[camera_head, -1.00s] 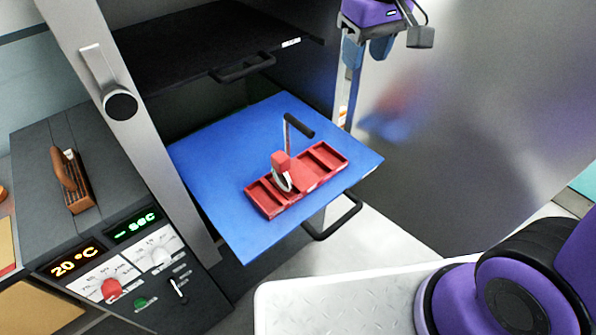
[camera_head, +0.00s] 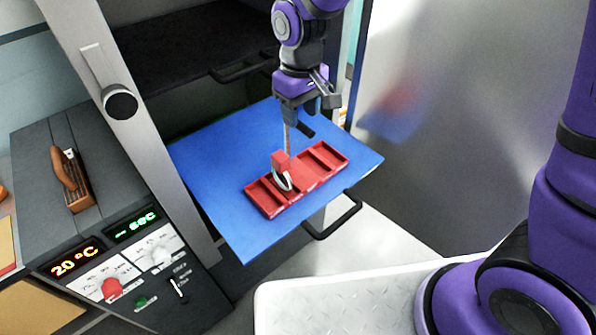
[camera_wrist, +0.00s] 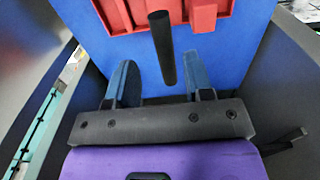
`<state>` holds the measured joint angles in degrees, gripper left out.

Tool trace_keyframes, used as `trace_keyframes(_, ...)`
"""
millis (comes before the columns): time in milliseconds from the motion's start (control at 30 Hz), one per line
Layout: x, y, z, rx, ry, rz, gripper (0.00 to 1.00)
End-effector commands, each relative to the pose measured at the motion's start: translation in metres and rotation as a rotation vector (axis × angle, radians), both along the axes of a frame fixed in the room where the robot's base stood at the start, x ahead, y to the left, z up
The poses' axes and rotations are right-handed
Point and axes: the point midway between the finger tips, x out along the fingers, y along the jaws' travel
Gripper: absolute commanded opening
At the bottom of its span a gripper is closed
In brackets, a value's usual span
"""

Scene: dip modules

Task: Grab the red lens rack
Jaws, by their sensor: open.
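The red lens rack (camera_head: 322,165) lies on a blue pull-out shelf (camera_head: 215,190). It is a shallow red tray with several compartments, and a post with a black handle rises from its far side. A red block with a pale ring (camera_head: 281,163) stands up from its left part. My gripper (camera_head: 307,120) is above the far part of the rack, close to the handle. In the wrist view my gripper (camera_wrist: 163,85) is open, with the black handle (camera_wrist: 162,48) showing between and beyond its fingers. The rack (camera_wrist: 200,14) shows at the top of that view. The handle is not gripped.
A black shelf (camera_head: 185,55) is pulled out above the blue one. A control panel (camera_head: 120,265) with dials and a 20 °C readout stands at the left. A grey metal panel (camera_head: 450,120) stands to the right. A black drawer handle (camera_head: 335,222) juts from the blue shelf.

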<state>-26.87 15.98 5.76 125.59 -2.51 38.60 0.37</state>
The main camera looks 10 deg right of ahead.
Motion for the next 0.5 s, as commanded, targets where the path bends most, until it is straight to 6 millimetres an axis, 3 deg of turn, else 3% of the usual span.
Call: trace_keyframes(500,-0.003,0.005,-0.052,0.000,0.000,0.001,0.47)
